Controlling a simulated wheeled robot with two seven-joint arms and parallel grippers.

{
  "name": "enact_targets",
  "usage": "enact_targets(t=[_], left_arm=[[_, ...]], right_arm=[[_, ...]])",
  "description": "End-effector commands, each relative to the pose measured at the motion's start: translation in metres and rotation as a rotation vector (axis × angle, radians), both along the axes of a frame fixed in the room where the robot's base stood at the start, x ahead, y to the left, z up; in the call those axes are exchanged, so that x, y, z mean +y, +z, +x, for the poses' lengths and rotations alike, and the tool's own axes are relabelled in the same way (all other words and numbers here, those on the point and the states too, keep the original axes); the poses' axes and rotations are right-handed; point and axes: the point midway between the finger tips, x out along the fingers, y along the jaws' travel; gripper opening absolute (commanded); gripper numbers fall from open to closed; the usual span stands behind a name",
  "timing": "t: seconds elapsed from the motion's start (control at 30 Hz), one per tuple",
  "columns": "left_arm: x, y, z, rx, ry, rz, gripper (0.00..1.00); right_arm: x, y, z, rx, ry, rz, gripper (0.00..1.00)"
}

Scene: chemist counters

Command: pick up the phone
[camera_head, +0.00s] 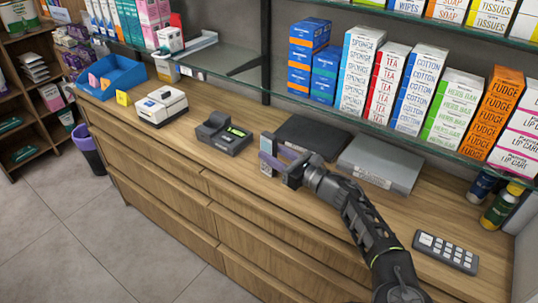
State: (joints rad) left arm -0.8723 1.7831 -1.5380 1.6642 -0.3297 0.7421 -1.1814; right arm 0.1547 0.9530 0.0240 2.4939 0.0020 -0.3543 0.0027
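A thin slab with a pale mauve face, which looks like the phone (267,160), stands upright at the fingertips. The fingers appear shut on it, though they partly cover it. Whether its lower edge touches the counter is hard to tell.
A dark card terminal (223,133) and a white device (162,106) stand left of the gripper. The dark box (313,136) and a grey box (380,163) lie behind it. A keypad (445,252) and bottles (502,205) are at right. A glass shelf with cartons (362,72) overhangs the back.

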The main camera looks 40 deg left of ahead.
Motion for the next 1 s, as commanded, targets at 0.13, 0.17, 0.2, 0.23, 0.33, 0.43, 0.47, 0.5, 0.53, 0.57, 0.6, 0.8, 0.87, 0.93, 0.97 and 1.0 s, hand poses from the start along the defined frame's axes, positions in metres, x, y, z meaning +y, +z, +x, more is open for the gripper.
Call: enact_targets(t=[0.13,0.17,0.2,0.23,0.33,0.43,0.47,0.5,0.53,0.57,0.6,0.8,0.87,0.93,0.97,1.0], left_arm=[[0.0000,0.0000,0.0000,0.000,0.000,0.000,0.23],[0.0000,0.0000,0.0000,0.000,0.000,0.000,0.20],[0.0000,0.0000,0.0000,0.000,0.000,0.000,0.17],[0.0000,0.0000,0.0000,0.000,0.000,0.000,0.15],[0.0000,0.0000,0.0000,0.000,0.000,0.000,0.07],[0.0000,0.0000,0.0000,0.000,0.000,0.000,0.00],[0.0000,0.0000,0.0000,0.000,0.000,0.000,0.00],[0.0000,0.0000,0.0000,0.000,0.000,0.000,0.00],[0.0000,0.0000,0.0000,0.000,0.000,0.000,0.00],[0.0000,0.0000,0.0000,0.000,0.000,0.000,0.00],[0.0000,0.0000,0.0000,0.000,0.000,0.000,0.00],[0.0000,0.0004,0.0000,0.000,0.000,0.001,0.00],[0.0000,0.0004,0.0000,0.000,0.000,0.001,0.00],[0.0000,0.0008,0.0000,0.000,0.000,0.000,0.00],[-0.0001,0.0013,0.0001,0.000,0.000,0.000,0.00],[-0.0001,0.0022,0.0001,-0.001,0.000,0.000,0.00]], right_arm=[[0.0000,0.0000,0.0000,0.000,0.000,0.000,0.36],[0.0000,0.0000,0.0000,0.000,0.000,0.000,0.36],[0.0000,0.0000,0.0000,0.000,0.000,0.000,0.36],[0.0000,0.0000,0.0000,0.000,0.000,0.000,0.36],[0.0000,0.0000,0.0000,0.000,0.000,0.000,0.36],[0.0000,0.0000,0.0000,0.000,0.000,0.000,0.36],[0.0000,0.0000,0.0000,0.000,0.000,0.000,0.36],[0.0000,0.0000,0.0000,0.000,0.000,0.000,0.36],[0.0000,0.0000,0.0000,0.000,0.000,0.000,0.36],[0.0000,0.0000,0.0000,0.000,0.000,0.000,0.36],[0.0000,0.0000,0.0000,0.000,0.000,0.000,0.36],[0.0000,0.0001,0.0000,0.000,0.000,0.000,0.36],[0.0000,0.0001,0.0000,0.000,0.000,0.000,0.36],[0.0000,0.0000,0.0000,0.000,0.000,0.000,0.36],[0.0000,-0.0001,0.0000,0.000,0.000,0.000,0.36],[0.0000,-0.0003,0.0000,0.000,0.000,0.000,0.36]])
